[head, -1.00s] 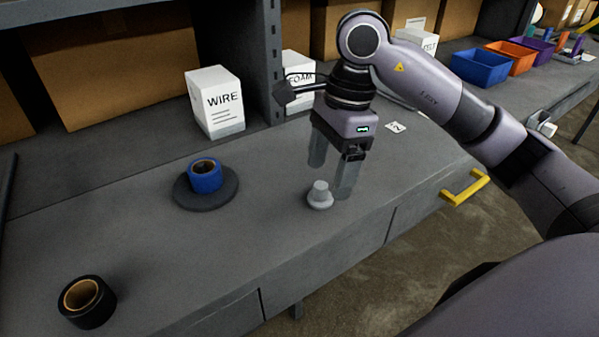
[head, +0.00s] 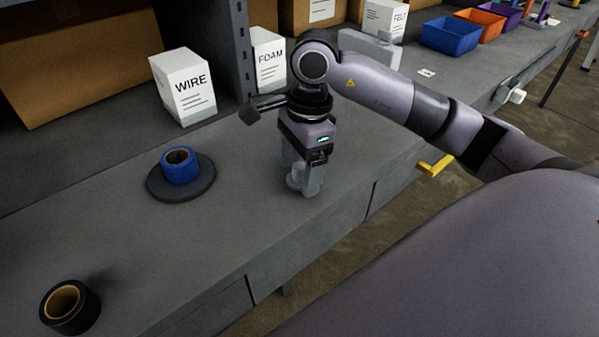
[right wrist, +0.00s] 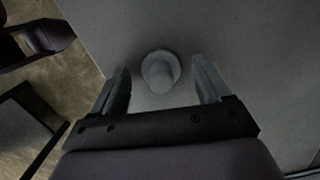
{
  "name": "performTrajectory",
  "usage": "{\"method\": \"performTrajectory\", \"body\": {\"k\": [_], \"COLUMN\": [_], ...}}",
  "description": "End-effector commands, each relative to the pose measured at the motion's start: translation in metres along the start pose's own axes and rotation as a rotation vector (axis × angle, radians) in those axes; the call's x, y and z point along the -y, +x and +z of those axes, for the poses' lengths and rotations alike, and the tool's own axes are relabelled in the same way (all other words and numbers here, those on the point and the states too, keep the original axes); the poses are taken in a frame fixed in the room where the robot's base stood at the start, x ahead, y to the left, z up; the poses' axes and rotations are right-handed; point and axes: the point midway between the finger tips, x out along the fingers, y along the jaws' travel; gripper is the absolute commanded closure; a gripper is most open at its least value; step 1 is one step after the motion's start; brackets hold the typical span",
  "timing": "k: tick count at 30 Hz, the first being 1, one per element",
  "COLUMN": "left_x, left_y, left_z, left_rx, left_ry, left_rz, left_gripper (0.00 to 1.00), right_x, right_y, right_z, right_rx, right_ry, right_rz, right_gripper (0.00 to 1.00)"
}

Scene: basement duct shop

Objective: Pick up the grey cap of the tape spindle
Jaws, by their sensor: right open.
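The grey cap (head: 294,179) stands on the bench, partly hidden behind a finger of my right gripper (head: 304,180). In the right wrist view the cap (right wrist: 160,71) shows its round flange and narrower knob, between and slightly beyond the two fingertips. My right gripper (right wrist: 160,88) is open and points down, with a gap on each side of the cap; no contact shows. The tape spindle base (head: 182,186) is a dark round disc on the bench to the left, with a blue tape roll (head: 181,168) on it. My left gripper is not in view.
A black tape roll (head: 70,306) lies at the front left. White WIRE (head: 186,86) and FOAM (head: 268,58) boxes stand behind. Blue (head: 451,36) and orange (head: 480,24) bins are at the back right. A yellow handle (head: 436,166) sticks out at the bench's front edge.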

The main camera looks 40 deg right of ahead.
Motion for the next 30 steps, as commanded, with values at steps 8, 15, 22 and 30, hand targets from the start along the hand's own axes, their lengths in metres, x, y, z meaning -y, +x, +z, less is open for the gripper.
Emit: {"method": "performTrajectory", "body": {"k": [8, 15, 22, 30], "left_x": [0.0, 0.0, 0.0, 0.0], "left_y": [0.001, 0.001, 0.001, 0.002], "left_z": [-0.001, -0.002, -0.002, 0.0], "left_rx": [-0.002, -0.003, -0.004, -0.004], "left_ry": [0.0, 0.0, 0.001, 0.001], "left_rz": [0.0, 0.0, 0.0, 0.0], "left_gripper": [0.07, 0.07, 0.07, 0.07], "right_x": [0.0, 0.0, 0.0, 0.001], "right_y": [0.0, 0.0, -0.001, -0.036], "right_z": [0.0, 0.0, 0.0, 0.005], "right_rx": [0.0, 0.0, 0.0, 0.001], "right_ry": [0.0, 0.0, 0.0, -0.001], "right_rz": [0.0, 0.0, -0.001, -0.007], "right_gripper": [0.49, 0.82, 0.82, 0.82]}}
